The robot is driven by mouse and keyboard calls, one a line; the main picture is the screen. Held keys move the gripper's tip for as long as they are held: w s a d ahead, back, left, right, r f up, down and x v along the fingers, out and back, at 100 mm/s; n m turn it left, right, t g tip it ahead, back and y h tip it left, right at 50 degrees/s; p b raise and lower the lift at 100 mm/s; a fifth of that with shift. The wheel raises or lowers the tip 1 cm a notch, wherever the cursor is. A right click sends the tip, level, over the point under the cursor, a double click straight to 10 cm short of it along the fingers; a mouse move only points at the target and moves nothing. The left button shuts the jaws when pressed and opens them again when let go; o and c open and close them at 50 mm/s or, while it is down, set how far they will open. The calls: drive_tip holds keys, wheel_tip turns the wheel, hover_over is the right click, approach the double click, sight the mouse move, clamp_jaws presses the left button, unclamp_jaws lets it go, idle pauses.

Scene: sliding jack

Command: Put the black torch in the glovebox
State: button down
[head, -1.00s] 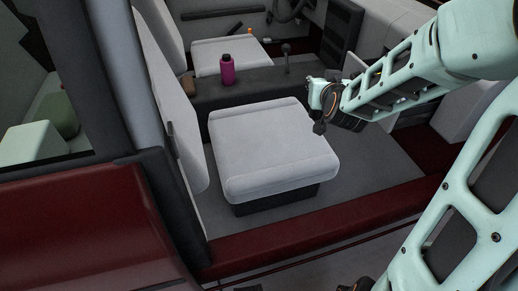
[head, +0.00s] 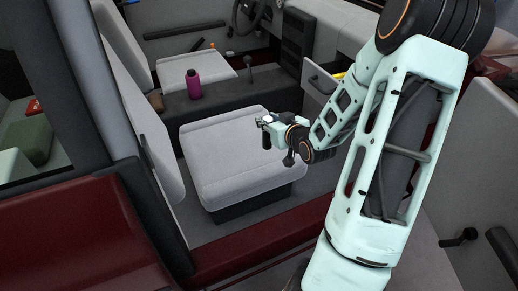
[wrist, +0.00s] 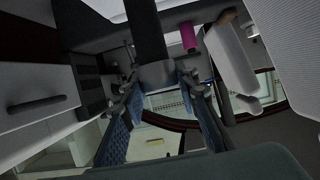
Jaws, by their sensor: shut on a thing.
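My gripper (head: 272,126) is above the pale front seat in the head view. In the wrist view its fingers (wrist: 157,80) are shut on the black torch (wrist: 148,32), which sticks out past the fingertips. In the head view the torch (head: 266,141) is a small dark shape at the gripper. The glovebox (head: 318,88) is to the right of the gripper, a light front with a dark handle. It looks pulled open, with something yellow at its top edge. Its front and handle (wrist: 42,103) also show at the left of the wrist view.
A pale seat (head: 240,165) lies below my gripper. A magenta bottle (head: 193,84) stands on the dark centre console (head: 225,95), near a gear lever (head: 249,65). The dark red door sill (head: 240,240) runs along the front. Free air lies between gripper and glovebox.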

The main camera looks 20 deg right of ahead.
drive_tip(key=shift+s+d+f, duration=0.25)
drive_tip(key=shift+d+f, duration=0.05)
drive_tip(key=shift+f, duration=0.1)
drive_tip(key=shift+w+d+f, duration=0.1)
drive_tip(key=shift+w+f, duration=0.1)
drive_tip(key=shift+f, duration=0.05)
drive_tip(key=w+d+f+b, duration=0.2)
drive_tip(key=w+f+b, duration=0.2)
drive_tip(key=w+f, duration=0.8)
drive_tip(key=shift+w+f+b, duration=0.3)
drive_tip(key=shift+w, duration=0.25)
drive_tip(key=shift+f, duration=0.1)
drive_tip(key=c, duration=1.5)
unclamp_jaws()
